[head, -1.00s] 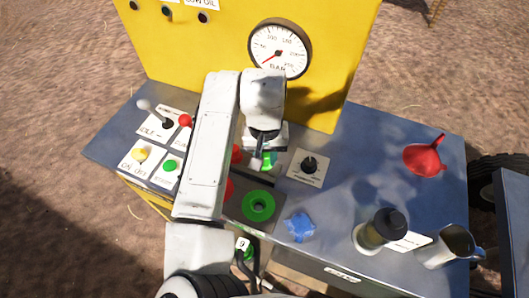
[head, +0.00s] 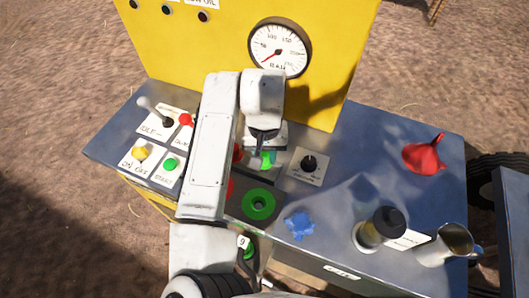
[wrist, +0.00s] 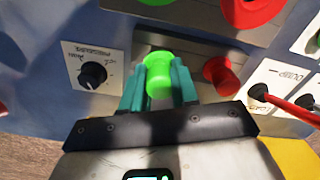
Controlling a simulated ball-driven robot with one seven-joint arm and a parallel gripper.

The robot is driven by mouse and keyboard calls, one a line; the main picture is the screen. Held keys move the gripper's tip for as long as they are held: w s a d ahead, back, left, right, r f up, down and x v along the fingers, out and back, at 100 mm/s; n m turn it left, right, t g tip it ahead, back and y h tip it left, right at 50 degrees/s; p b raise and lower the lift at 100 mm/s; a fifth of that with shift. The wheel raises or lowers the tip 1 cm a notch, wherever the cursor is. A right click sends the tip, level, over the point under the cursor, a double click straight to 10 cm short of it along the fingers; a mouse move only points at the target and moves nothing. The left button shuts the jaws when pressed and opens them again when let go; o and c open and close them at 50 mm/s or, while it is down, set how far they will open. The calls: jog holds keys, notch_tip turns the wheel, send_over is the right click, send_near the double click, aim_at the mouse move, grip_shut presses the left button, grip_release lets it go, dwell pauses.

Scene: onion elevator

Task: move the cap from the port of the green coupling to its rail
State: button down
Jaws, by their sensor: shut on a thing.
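The green cap (wrist: 158,72) is between the two teal fingers of my gripper (wrist: 160,85) in the wrist view, and the fingers are shut on it. In the head view the green cap (head: 267,159) shows partly below my gripper (head: 264,155). The cap is upright at the dark rail strip (wrist: 192,60), beside a red cap (wrist: 220,72). I cannot tell whether it touches the rail. The green coupling (head: 258,204) is a green ring with a dark open port, nearer the bench's front edge; no cap is on it.
A pressure knob (head: 309,163) stands right of my gripper. A blue star-shaped piece (head: 300,224), a dark-topped jar (head: 382,228), a metal jug (head: 454,243) and a red funnel (head: 424,154) are on the right of the bench. A yellow panel with a gauge (head: 278,52) rises behind.

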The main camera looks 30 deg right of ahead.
jog(key=shift+f, duration=1.05)
dwell(1.2)
dwell(0.3)
jog(key=shift+c, duration=1.9)
grip_release()
jog(key=shift+r+p, duration=3.15)
jog(key=shift+r, duration=0.4)
